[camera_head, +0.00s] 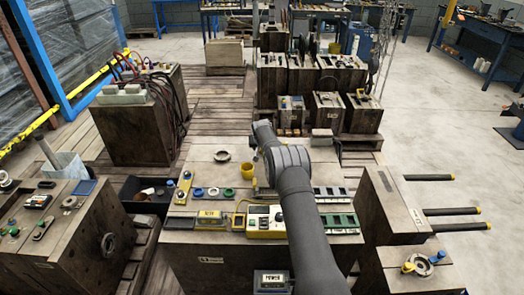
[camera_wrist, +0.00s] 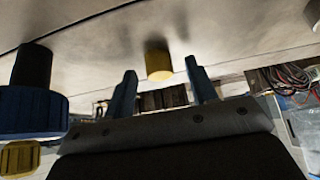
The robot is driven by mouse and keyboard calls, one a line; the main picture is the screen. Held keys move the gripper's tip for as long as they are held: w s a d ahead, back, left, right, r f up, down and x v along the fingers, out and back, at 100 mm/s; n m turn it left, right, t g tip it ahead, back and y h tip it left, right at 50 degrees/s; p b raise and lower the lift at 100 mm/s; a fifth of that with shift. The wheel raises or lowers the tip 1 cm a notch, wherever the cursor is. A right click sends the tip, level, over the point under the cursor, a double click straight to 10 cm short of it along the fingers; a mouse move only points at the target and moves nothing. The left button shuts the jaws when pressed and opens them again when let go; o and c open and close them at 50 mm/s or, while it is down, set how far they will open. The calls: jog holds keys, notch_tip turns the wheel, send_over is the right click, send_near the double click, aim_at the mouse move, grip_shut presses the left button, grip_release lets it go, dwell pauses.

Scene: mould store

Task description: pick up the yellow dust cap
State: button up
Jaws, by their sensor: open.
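A yellow dust cap (camera_head: 247,171) stands on the wooden block top in the middle of the head view, just left of my arm. In the wrist view a yellow round piece (camera_wrist: 158,62), seemingly this cap, shows between my two blue fingers and beyond their tips, against the pale surface. My gripper (camera_wrist: 162,82) is open, with nothing between the fingers that I can see it touching. In the head view my arm hides most of the gripper.
A blue and black piece (camera_wrist: 32,95) is close at the left of the wrist view. Blue and green rings (camera_head: 213,191) lie left of the cap, with a grey ring (camera_head: 222,156) behind. A yellow control box (camera_head: 265,221) stands in front. Green-windowed strips (camera_head: 330,193) lie to the right.

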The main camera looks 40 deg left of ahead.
jog(key=c, duration=1)
